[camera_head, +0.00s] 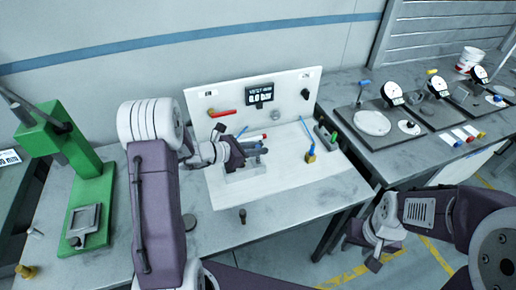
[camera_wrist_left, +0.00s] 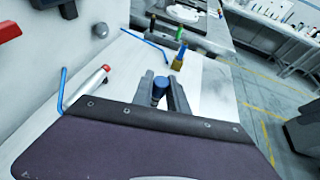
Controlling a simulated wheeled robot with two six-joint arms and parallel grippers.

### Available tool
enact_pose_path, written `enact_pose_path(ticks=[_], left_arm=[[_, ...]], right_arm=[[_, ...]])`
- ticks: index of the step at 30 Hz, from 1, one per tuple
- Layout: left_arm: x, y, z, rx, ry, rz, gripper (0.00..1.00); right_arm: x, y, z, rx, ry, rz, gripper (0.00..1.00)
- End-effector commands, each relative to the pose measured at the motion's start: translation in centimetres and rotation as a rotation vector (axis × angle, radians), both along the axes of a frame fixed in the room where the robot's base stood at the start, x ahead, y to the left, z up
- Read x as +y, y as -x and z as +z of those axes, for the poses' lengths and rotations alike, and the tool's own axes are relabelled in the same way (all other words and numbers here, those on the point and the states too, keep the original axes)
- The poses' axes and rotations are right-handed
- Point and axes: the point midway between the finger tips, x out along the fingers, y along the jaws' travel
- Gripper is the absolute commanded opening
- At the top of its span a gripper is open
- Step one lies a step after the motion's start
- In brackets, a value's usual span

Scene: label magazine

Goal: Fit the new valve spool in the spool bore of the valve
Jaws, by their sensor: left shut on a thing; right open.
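My left gripper (camera_head: 256,153) is over the white work board and shut on a small blue-ended piece. In the left wrist view, the blue piece (camera_wrist_left: 159,87) sits between the two dark fingers of the left gripper (camera_wrist_left: 161,92). I cannot tell for sure that it is the new valve spool; its lower part is hidden. A grey block (camera_head: 243,174), perhaps the valve, lies on the board below the gripper, partly covered by it. Its spool bore cannot be made out. My right gripper (camera_head: 377,249) is open and empty, off the table's front right.
A small dark peg (camera_head: 242,215) stands near the board's front edge. A brass piece with a blue stem (camera_head: 310,157) stands right of the gripper. A red-and-white marker (camera_wrist_left: 90,88) lies left of it. A green press (camera_head: 88,180) stands at left; gauge stations fill the right bench.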

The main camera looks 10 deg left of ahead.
Motion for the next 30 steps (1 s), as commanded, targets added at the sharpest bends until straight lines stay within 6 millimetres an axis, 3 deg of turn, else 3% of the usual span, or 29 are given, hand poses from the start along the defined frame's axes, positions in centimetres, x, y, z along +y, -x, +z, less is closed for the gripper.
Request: enact_pose_path(ticks=[12, 30], left_arm=[[0.0, 0.0, -1.2, 0.0, 0.0, 0.0, 0.0], [0.0, 0.0, -0.2, 0.0, 0.0, 0.0, 0.0]], right_arm=[[0.0, 0.0, -1.1, 0.0, 0.0, 0.0, 0.41], [0.0, 0.0, -0.5, 0.0, 0.0, 0.0, 0.41]])
